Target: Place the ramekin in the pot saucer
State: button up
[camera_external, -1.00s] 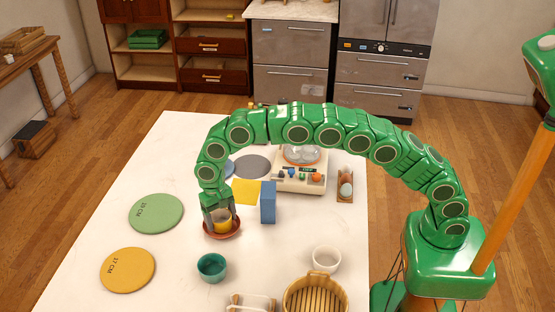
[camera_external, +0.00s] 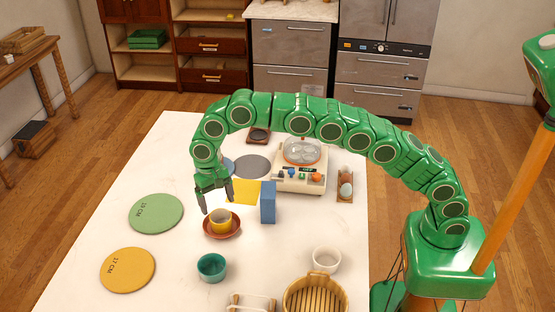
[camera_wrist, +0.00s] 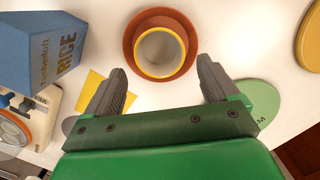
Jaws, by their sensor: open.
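A yellow ramekin (camera_external: 221,219) with a pale inside stands upright in the reddish-brown pot saucer (camera_external: 207,232). In the wrist view the ramekin (camera_wrist: 160,53) sits within the round rim of the saucer (camera_wrist: 133,32). My gripper (camera_external: 218,203) is above the ramekin in the external view, apart from it. In the wrist view my gripper's (camera_wrist: 163,75) two grey fingers are spread wide with nothing between them, and the ramekin lies just beyond the fingertips.
A blue rice box (camera_external: 268,203) stands close right of the saucer, beside a yellow square (camera_external: 245,191). A teal bowl (camera_external: 212,268) is in front, with a white bowl (camera_external: 326,260) and a slatted basket (camera_external: 315,295) to the right. Round green (camera_external: 156,213) and yellow (camera_external: 128,270) mats lie left.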

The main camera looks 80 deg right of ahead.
jog(key=r, duration=0.5)
jog(key=shift+w+d, duration=0.3)
jog(key=shift+s+r, duration=0.1)
jog(key=shift+r, duration=0.05)
jog(key=s+d+r+n, duration=0.1)
jog(key=s+d+r, duration=0.15)
jog(key=s, duration=0.55)
jog(key=s+d+r+n, duration=0.2)
jog(key=s+r, duration=0.1)
jog(key=s, duration=0.5)
jog(key=s+d+r+n, duration=0.1)
jog(key=s+d+r, duration=0.15)
jog(key=s, duration=0.45)
jog(key=s+d+f+n, duration=0.1)
jog(key=s+f, duration=0.1)
jog(key=s, duration=0.9)
jog(key=s+d+f+n, duration=0.1)
jog(key=s+f+n, duration=0.1)
jog(key=s, duration=1)
jog(key=s+d+f+n+h, duration=0.1)
jog(key=s+d+f+n, duration=0.1)
jog(key=s, duration=1)
jog(key=shift+f+g, duration=0.3)
jog(key=shift+f, duration=0.2)
